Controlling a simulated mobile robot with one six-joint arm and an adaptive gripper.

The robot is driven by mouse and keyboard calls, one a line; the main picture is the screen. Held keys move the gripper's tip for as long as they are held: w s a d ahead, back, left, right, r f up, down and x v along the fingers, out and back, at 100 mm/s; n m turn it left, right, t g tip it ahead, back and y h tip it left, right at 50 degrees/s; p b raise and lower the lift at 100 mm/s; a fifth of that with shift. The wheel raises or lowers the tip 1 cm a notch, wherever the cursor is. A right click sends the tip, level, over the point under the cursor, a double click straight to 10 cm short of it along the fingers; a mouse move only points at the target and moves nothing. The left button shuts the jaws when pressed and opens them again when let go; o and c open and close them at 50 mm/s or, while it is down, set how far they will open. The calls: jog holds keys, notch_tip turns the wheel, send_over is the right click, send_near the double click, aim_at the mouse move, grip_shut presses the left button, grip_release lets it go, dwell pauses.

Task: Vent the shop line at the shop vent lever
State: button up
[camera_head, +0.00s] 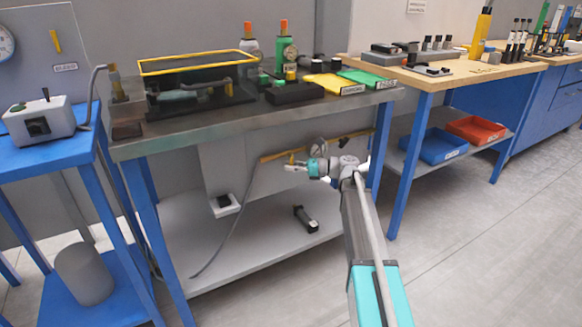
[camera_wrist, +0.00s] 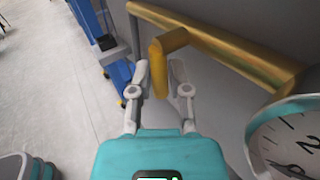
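A yellow lever (camera_wrist: 158,72) bends down from a yellow pipe (camera_wrist: 225,45) on the wall in the wrist view. My gripper (camera_wrist: 159,72) has one fingertip on each side of the lever's hanging end, close against it, and looks shut on it. In the head view my gripper (camera_head: 290,167) is under the dark-topped bench, at the yellow pipe (camera_head: 275,158). The lever is small and partly covered there. A round white gauge (camera_wrist: 290,140) is right of my gripper in the wrist view. No name label on the lever can be read.
The dark-topped bench (camera_head: 215,133) overhangs my gripper. Its lower shelf (camera_head: 250,265) holds a small black device (camera_head: 305,218). Blue bench legs (camera_head: 378,150) stand to the right. A blue cart (camera_head: 60,150) is at left. The floor at right is clear.

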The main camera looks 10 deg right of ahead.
grip_shut()
jog(key=shift+r+p, duration=0.1)
jog(key=shift+p, duration=0.2)
jog(key=shift+w+d+r+h+p, duration=0.1)
jog(key=shift+h+p, duration=0.3)
jog(key=shift+p, duration=0.15)
jog(key=shift+d+n, duration=0.1)
jog(key=shift+n, duration=0.3)
jog(key=shift+f, duration=0.2)
jog(key=o, duration=0.6)
grip_release()
